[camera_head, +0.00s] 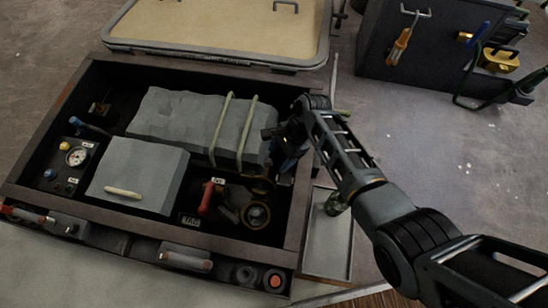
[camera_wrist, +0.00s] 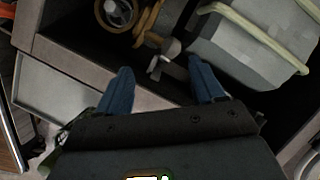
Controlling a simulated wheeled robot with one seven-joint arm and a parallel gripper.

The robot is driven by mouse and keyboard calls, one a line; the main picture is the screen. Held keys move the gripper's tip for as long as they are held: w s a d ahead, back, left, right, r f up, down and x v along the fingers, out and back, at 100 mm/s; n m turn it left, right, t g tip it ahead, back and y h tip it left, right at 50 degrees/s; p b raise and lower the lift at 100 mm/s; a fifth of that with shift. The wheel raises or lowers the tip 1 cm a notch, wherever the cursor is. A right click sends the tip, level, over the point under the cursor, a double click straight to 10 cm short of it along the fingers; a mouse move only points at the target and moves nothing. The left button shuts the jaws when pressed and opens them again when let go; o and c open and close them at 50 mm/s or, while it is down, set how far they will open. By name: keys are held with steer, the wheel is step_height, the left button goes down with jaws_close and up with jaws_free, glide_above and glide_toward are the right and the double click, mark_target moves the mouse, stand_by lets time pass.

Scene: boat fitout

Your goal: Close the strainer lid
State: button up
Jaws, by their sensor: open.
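A round strainer-like fitting (camera_head: 256,214) sits low in the front right corner of the open compartment. A small grey knob-like piece (camera_wrist: 167,57) lies beyond my fingertips, beside a brown hose loop (camera_wrist: 150,20). My gripper (camera_wrist: 162,84) is open and empty, its two blue fingers apart. In the head view my gripper (camera_head: 287,142) is dark and partly hidden at the compartment's right wall.
A large grey strapped block (camera_head: 175,120) and a grey box (camera_head: 135,170) fill much of the compartment. A red-handled valve (camera_head: 206,198) stands left of the fitting. The compartment's dark rim (camera_head: 297,215) borders its right side. A narrow tray (camera_head: 326,250) lies outside it.

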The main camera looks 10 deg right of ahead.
mark_target(270, 163)
steer(key=shift+m+g, duration=0.3)
steer(key=shift+g, duration=0.1)
steer(key=a+f+b, duration=0.2)
steer(key=f+b, duration=0.1)
steer(key=a+f+b, duration=0.1)
steer(key=f, duration=0.1)
steer(key=shift+w+f+b, duration=0.25)
steer(key=shift+w+b, duration=0.05)
steer(key=shift+w, duration=0.1)
steer(key=shift+c, duration=0.5)
jaws_close()
